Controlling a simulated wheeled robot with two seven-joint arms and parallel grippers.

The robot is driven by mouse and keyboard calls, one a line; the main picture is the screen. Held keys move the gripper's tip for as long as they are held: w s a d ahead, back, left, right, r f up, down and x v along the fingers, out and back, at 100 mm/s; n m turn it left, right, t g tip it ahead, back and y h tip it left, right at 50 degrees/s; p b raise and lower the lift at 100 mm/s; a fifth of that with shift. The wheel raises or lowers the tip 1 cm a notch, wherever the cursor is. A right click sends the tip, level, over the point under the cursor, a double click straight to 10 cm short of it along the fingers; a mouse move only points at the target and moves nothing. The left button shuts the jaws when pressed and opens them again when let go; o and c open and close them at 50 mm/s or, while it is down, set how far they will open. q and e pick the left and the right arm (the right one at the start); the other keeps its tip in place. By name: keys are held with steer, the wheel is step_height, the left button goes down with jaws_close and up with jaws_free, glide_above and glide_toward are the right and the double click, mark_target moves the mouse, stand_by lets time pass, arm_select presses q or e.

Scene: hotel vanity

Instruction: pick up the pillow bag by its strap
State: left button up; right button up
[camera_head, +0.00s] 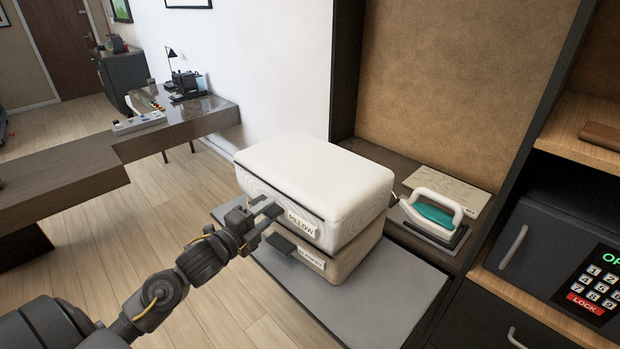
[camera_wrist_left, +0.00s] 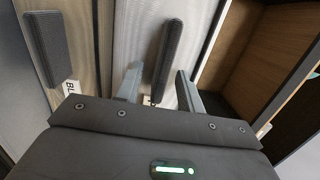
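The pillow bag (camera_head: 318,178) is a white, rounded case with a dark seam and a "PILLOW" label. It lies on top of the beige blanket bag (camera_head: 345,262). My left gripper (camera_head: 268,207) is at the pillow bag's front side, left of the label. In the left wrist view its two fingers are apart, and the dark pillow bag strap (camera_wrist_left: 168,55) stands between them. The gap is clear on the left finger's side; I cannot tell whether the right finger touches it. The blanket bag's strap (camera_wrist_left: 48,48) is outside the fingers. My right gripper is not in view.
Both bags rest on a grey shelf board (camera_head: 385,298). An iron (camera_head: 435,215) stands behind them to the right, by a flat board (camera_head: 447,188). A safe (camera_head: 560,255) is at the right. A desk (camera_head: 190,120) stands at the left, with open wooden floor between.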

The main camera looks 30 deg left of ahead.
arm_select(q)
jaws_close()
stand_by(1.4)
